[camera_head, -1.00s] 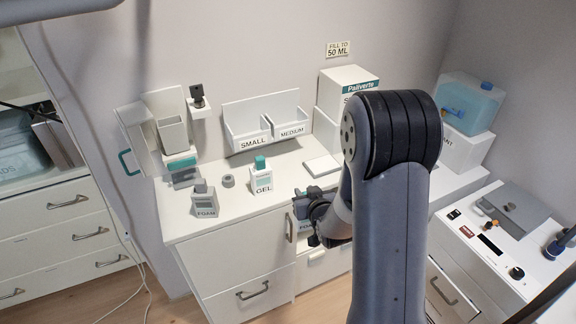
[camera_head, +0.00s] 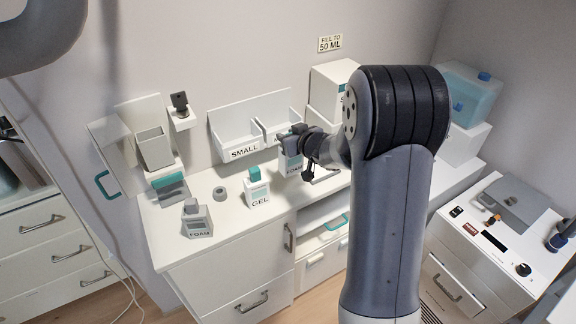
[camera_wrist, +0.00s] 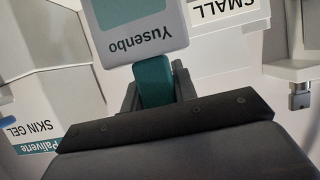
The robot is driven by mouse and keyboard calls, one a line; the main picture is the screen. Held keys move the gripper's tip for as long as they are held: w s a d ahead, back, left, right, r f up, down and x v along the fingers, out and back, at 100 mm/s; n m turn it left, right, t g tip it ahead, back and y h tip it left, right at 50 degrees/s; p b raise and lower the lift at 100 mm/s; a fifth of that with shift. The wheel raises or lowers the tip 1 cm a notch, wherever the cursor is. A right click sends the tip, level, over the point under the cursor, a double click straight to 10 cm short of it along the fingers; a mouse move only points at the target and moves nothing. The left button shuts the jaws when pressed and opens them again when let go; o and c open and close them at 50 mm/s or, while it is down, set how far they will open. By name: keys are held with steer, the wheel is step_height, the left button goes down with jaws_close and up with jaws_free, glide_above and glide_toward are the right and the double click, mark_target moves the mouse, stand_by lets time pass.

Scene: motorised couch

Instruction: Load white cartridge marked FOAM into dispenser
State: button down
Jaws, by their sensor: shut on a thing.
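My gripper (camera_head: 293,136) is shut on the teal neck of a white cartridge marked FOAM (camera_head: 291,164), held upright at or just above the counter; I cannot tell whether it touches. In the wrist view, the cartridge (camera_wrist: 140,30) reads "Yusenbo" upside down, its teal top (camera_wrist: 153,82) between my fingers (camera_wrist: 155,92). The open-fronted white wall unit at the left, apparently the dispenser (camera_head: 155,150), has a teal-handled flap (camera_head: 108,186) standing open. A second cartridge marked FOAM (camera_head: 197,221), with a grey top, stands at the counter's front left.
A white GEL cartridge (camera_head: 257,190) with a teal top stands between the second FOAM cartridge and my gripper. A small grey ring (camera_head: 220,193) lies nearby. SMALL and MEDIUM bins (camera_head: 241,152) are on the wall behind. An open compartment (camera_head: 322,238) is below the counter.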

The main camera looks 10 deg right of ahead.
steer(key=shift+f, duration=3.25)
steer(key=shift+f, duration=0.2)
steer(key=c, duration=1.1)
jaws_free()
